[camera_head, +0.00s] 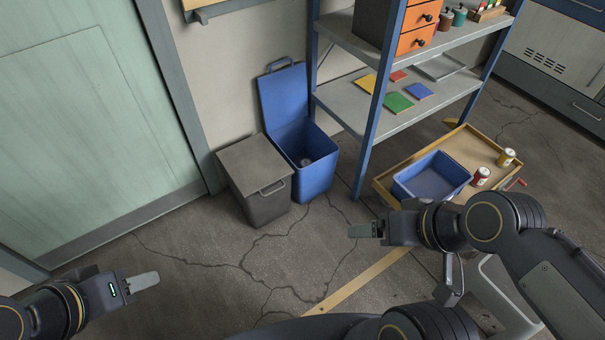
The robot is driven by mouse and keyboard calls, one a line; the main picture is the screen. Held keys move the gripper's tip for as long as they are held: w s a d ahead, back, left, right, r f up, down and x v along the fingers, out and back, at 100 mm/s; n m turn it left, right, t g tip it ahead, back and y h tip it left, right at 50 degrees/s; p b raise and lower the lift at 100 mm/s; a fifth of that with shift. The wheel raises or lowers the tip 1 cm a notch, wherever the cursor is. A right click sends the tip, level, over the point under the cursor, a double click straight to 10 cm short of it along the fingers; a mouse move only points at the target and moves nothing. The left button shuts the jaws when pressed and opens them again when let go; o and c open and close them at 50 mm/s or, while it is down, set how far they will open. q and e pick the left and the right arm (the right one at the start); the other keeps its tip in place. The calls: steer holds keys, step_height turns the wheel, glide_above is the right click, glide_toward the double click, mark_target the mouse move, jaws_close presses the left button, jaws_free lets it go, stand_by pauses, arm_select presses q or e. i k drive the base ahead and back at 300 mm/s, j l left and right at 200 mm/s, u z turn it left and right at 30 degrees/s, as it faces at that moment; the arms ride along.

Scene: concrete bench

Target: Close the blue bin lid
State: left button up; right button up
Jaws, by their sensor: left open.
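The blue bin (318,180) stands on the floor against the wall, left of the shelf unit. Its blue lid (284,94) is raised upright and leans back toward the wall, with a handle at its top edge. The bin's mouth is open, and a small greyish thing shows inside. My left gripper (146,281) is open and empty at the lower left, well in front of the bins. My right gripper (360,230) is over the floor, in front and to the right of the blue bin. It is seen edge-on, so its opening is unclear. Neither gripper touches the bin.
A grey bin (255,170) with its lid down stands directly left of the blue bin. A shelf unit (372,103) rises to the right. A wooden tray (462,143) with a blue box (432,178) and cans lies right. The cracked floor in front of the bins is clear.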

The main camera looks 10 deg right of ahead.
mark_target(282, 93)
steer(key=i+l+u, duration=0.15)
steer(key=i, duration=0.3)
steer(key=i+l+u, duration=0.1)
steer(key=i, duration=0.4)
steer(key=i+l+u, duration=0.15)
steer(key=i, duration=0.3)
